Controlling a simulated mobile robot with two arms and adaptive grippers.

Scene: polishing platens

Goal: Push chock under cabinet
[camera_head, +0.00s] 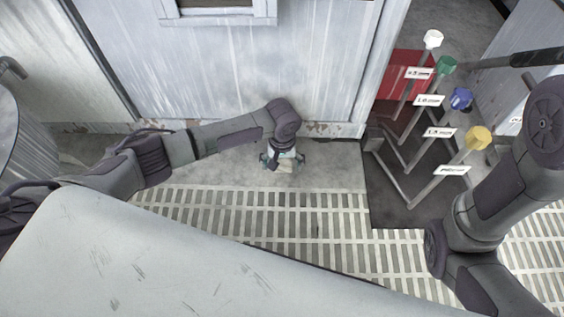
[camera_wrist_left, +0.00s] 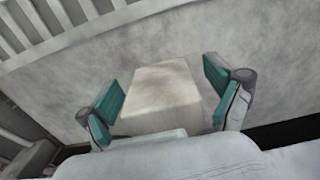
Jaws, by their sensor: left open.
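The chock (camera_wrist_left: 160,88) is a pale beige block on the grey concrete floor in the left wrist view. My left gripper (camera_wrist_left: 166,104) is open, with one teal-padded finger on each side of the chock; I cannot tell whether they touch it. In the head view my left gripper (camera_head: 281,160) points down at the floor just in front of the cabinet (camera_head: 230,75), a pale, streaked metal front with rust along its bottom edge. The chock is mostly hidden there by the gripper. My right arm is at the right, with its gripper out of view.
Slatted grating (camera_head: 250,213) covers the floor in front of the concrete strip. A dark mat (camera_head: 390,205) at the right bears a rack of rods with white, green, blue and yellow knobs (camera_head: 478,137). A red panel (camera_head: 402,75) stands behind it. A round drum (camera_head: 8,125) is at far left.

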